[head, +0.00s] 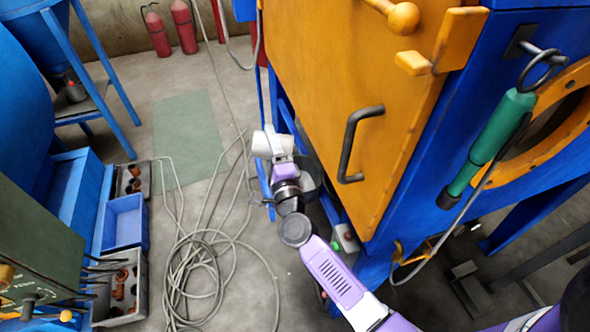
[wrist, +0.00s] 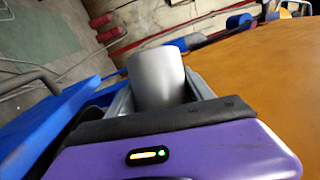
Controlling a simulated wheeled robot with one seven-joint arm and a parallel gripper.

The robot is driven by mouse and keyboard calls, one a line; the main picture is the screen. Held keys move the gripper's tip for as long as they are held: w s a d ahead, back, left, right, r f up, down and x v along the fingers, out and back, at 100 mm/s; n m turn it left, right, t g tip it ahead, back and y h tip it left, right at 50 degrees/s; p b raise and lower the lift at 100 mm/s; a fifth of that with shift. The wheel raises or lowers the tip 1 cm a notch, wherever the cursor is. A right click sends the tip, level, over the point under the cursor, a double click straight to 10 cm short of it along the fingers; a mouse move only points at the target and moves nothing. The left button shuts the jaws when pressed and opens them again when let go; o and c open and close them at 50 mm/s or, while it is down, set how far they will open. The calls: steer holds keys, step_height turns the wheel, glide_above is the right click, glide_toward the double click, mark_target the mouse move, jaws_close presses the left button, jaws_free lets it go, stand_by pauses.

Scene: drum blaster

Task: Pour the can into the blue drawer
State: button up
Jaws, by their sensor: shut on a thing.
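A plain pale grey can (head: 266,144) is in my gripper (head: 276,150), beside the orange door in the head view. The can (wrist: 157,76) stands up between the grey fingers of my gripper (wrist: 160,98) in the wrist view, tilted in the picture. Its mouth and contents cannot be seen. A blue open drawer (head: 124,212) is at the left of the head view, between two grey trays. It looks empty. My gripper is well to the right of it, with floor and cable between them.
The big blue cabinet with an orange door (head: 345,90) and black handle (head: 352,145) stands close to the right of my arm. A coiled grey cable (head: 205,262) lies on the floor. Red cylinders (head: 185,27) stand at the back.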

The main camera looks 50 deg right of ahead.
steer(key=shift+s+d+r+m+b, duration=0.1)
steer(key=shift+s+r+m+b, duration=0.15)
steer(key=shift+m+b, duration=0.45)
stand_by(1.6)
steer(key=shift+w+r, duration=0.1)
steer(key=n+p, duration=0.1)
steer(key=p, duration=0.1)
steer(key=n+p, duration=0.1)
steer(key=p, duration=0.2)
steer(key=w+r+n+p, duration=0.1)
steer(key=p, duration=0.1)
steer(key=shift+a+n+y, duration=0.3)
steer(key=shift+y, duration=0.1)
steer(key=shift+a+f+n+g+p, duration=0.1)
steer(key=shift+f+n+g+p, duration=0.3)
steer(key=shift+f+p, duration=0.1)
steer(key=shift+f, duration=0.3)
steer(key=shift+w, duration=0.1)
steer(key=shift+n+p, duration=0.3)
